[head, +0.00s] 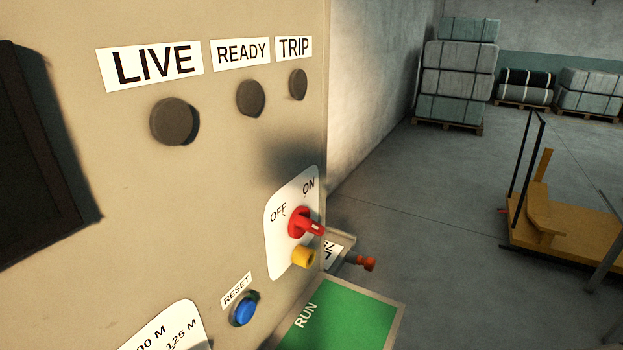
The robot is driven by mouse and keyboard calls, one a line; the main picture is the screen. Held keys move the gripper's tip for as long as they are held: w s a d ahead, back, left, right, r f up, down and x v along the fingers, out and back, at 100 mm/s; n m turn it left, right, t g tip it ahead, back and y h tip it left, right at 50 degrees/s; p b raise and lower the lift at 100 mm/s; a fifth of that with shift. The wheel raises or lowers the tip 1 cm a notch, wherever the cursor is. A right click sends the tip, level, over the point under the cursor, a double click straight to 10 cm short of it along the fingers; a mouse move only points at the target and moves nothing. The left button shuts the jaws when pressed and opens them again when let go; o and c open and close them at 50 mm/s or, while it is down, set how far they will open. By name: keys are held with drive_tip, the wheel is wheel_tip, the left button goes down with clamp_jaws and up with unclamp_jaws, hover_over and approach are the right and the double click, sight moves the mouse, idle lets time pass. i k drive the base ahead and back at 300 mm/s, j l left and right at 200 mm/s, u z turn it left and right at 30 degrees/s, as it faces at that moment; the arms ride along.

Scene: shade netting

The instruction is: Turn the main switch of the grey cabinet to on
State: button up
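The grey cabinet (220,185) fills the left half of the head view, its front seen at a slant. The red main switch (301,222) sits on a white plate (277,245) near the cabinet's right edge. OFF is printed at the plate's upper left and ON at its upper right. The red handle has a pale mark near its tip and sticks out toward the lower right in the picture. I cannot tell clearly which label it is set to. A yellow part (304,257) sits just below the switch. My gripper is not in view.
Three dark round lamps under LIVE (175,121), READY (251,98) and TRIP (298,84) look unlit. A blue RESET button (243,311) is lower left of the switch. A green RUN panel (345,322) and an orange-red knob (366,263) stand beyond.

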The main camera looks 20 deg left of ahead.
sight(300, 223)
drive_tip(key=k+u, duration=0.15)
drive_tip(key=u, duration=0.3)
drive_tip(key=k+u, duration=0.15)
drive_tip(key=u, duration=0.3)
drive_tip(key=k+u, duration=0.1)
drive_tip(key=u, duration=0.35)
